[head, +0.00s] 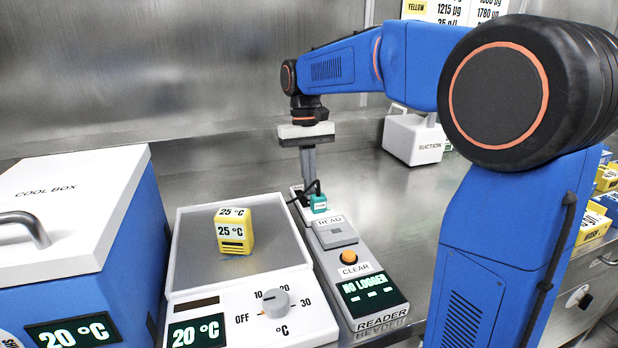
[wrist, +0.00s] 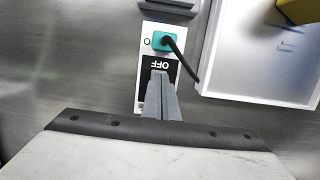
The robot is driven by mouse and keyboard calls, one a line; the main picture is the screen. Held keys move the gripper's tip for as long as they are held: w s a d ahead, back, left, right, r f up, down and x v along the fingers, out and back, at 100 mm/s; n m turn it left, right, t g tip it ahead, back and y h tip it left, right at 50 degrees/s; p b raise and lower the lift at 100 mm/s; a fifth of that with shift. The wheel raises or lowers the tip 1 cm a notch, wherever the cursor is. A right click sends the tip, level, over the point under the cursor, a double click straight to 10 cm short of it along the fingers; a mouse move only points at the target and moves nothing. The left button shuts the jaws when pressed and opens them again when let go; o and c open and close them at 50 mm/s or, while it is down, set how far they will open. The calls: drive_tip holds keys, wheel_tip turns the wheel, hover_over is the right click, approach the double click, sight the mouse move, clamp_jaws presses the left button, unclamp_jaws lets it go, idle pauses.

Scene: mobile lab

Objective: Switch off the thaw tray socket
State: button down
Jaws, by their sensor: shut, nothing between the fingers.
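The thaw tray (head: 185,262) shows a lit 20 °C display and a grey knob (head: 276,302). Its socket (head: 298,190) lies behind the reader, partly hidden by my fingers. In the wrist view the white socket plate (wrist: 149,27) holds a teal plug (wrist: 163,41) with a black cord, and a small green ring beside it. A black switch marked OFF (wrist: 158,66) is below the plug in that view. My gripper (head: 309,184) is shut and empty, pointing down at the switch, and its fingers (wrist: 160,85) hide part of it. I cannot tell whether they touch.
A yellow 25 °C block (head: 235,231) stands on the tray. The reader (head: 366,292), showing NO LOGGER, is right of the tray. The cool box (head: 75,200) is at left, and the suction unit (head: 411,138) is behind at right. Bare bench lies right of the reader.

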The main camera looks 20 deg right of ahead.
drive_tip(key=shift+s+f+t, duration=0.4)
drive_tip(key=shift+s+t, duration=0.1)
drive_tip(key=shift+t, duration=0.3)
drive_tip(key=shift+w+f, duration=0.1)
drive_tip(key=shift+w, duration=0.8)
